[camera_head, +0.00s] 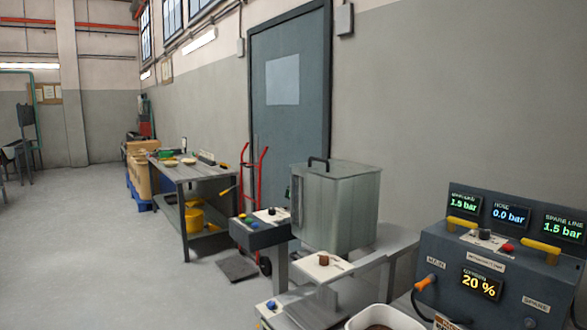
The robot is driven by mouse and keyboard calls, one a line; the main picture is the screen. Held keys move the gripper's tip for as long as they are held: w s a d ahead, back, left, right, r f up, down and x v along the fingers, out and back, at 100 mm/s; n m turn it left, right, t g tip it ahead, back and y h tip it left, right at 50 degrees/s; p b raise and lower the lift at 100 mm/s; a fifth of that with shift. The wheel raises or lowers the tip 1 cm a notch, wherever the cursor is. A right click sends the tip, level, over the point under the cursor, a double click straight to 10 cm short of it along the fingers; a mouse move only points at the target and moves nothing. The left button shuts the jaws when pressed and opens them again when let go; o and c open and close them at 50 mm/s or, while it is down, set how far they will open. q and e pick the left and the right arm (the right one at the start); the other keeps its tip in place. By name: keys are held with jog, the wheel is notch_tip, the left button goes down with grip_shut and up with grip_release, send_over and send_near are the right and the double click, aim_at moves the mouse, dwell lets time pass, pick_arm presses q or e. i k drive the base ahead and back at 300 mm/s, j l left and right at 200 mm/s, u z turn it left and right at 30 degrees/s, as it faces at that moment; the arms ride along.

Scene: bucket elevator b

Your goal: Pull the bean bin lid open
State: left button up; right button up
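A translucent grey-green box-shaped bin (338,215), which looks like the bean bin, stands upright right of centre, in front of the door. Its lid (345,170) lies across the top and looks closed. A black handle (318,160) stands up from the left part of the lid. I cannot make out any beans inside. Neither of my grippers is in view.
A control box (258,232) stands left of the bin, and a larger panel (500,255) with gauges at right. A white container (384,318) sits at the bottom edge. A workbench (190,172) and red hand truck (262,210) stand behind. The left floor is clear.

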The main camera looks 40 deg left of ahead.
aim_at(334, 169)
jog(key=u, duration=1.2)
jog(key=i+j, duration=0.25)
jog(key=j+u, duration=0.05)
jog(key=j, duration=0.05)
